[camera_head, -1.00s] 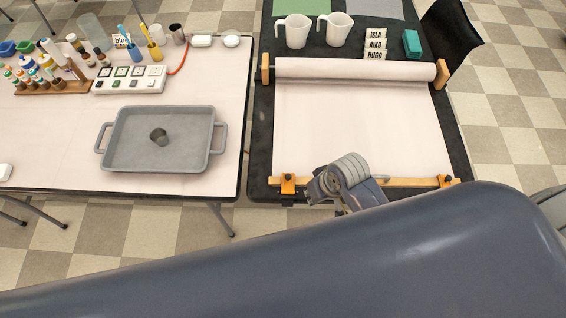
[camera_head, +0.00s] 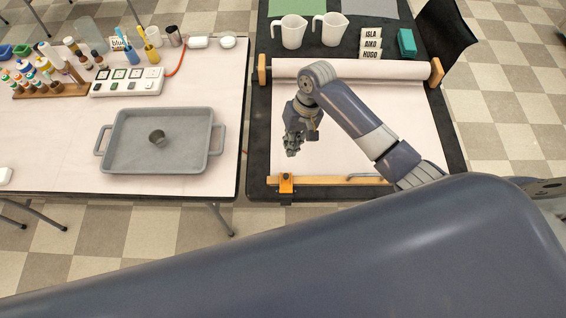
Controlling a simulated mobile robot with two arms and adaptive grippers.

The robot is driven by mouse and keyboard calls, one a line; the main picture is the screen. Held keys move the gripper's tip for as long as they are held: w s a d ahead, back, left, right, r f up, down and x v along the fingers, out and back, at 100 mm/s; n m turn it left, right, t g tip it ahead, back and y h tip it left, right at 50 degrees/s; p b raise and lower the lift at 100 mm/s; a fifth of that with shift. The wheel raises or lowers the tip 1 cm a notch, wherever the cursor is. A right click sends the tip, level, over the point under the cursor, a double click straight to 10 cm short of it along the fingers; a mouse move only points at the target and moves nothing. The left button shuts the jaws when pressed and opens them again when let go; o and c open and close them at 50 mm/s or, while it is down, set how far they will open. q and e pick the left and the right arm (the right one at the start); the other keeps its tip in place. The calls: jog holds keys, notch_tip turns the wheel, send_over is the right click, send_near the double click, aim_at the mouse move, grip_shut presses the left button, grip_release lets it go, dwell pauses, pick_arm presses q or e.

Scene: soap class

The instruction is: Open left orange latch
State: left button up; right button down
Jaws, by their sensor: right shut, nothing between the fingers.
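The left orange latch (camera_head: 286,184) sits at the left end of the wooden bar (camera_head: 325,181) on the front edge of the black table. A small dark knob shows on top of it. At this size I cannot tell whether the latch is open or closed. My right gripper (camera_head: 292,151) is shut and empty, pointing down over the pink paper (camera_head: 345,130), a little behind the latch and apart from it. The right orange latch is hidden behind my arm. My left gripper is not in view.
The paper roll (camera_head: 385,69) lies between wooden holders at the back.

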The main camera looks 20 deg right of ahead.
aim_at(286, 182)
jog(key=p+x, duration=0.1)
jog(key=x, duration=0.8)
jog(key=shift+a+f, duration=0.1)
jog(key=shift+f, duration=0.4)
